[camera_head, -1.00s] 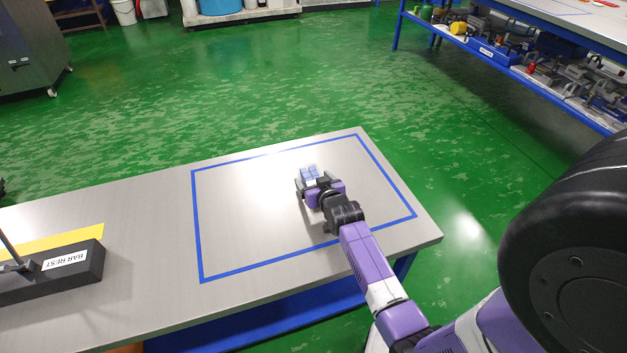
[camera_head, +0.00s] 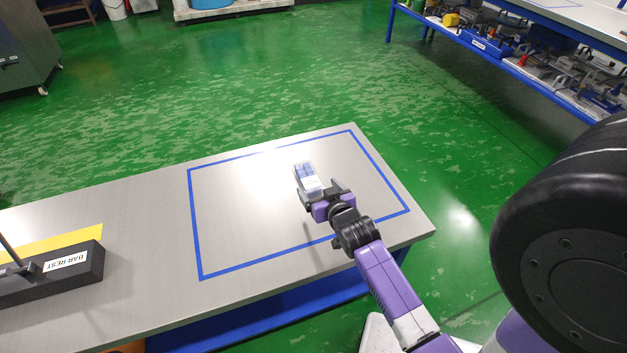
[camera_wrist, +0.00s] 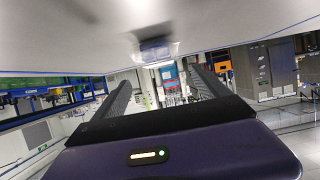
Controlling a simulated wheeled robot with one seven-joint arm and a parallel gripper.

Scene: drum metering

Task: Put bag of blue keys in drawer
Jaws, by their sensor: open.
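A small blue and white bag (camera_head: 308,178) lies on the grey table inside the blue taped outline. I take it for the bag of blue keys; single keys cannot be made out. My gripper (camera_head: 318,189) is open at the bag's near side, with its fingers spread. In the wrist view, my gripper (camera_wrist: 160,80) has nothing between its fingers. A blurred blue-grey shape, likely the bag (camera_wrist: 153,48), shows beyond the fingertips against the pale tabletop. No drawer can be made out in these views.
The table (camera_head: 150,230) is clear around the bag. A dark bar rest block (camera_head: 50,275) with a yellow strip (camera_head: 50,243) sits at the left. A blue-framed bench (camera_head: 520,70) with loaded shelves stands at the upper right. Green floor lies open between.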

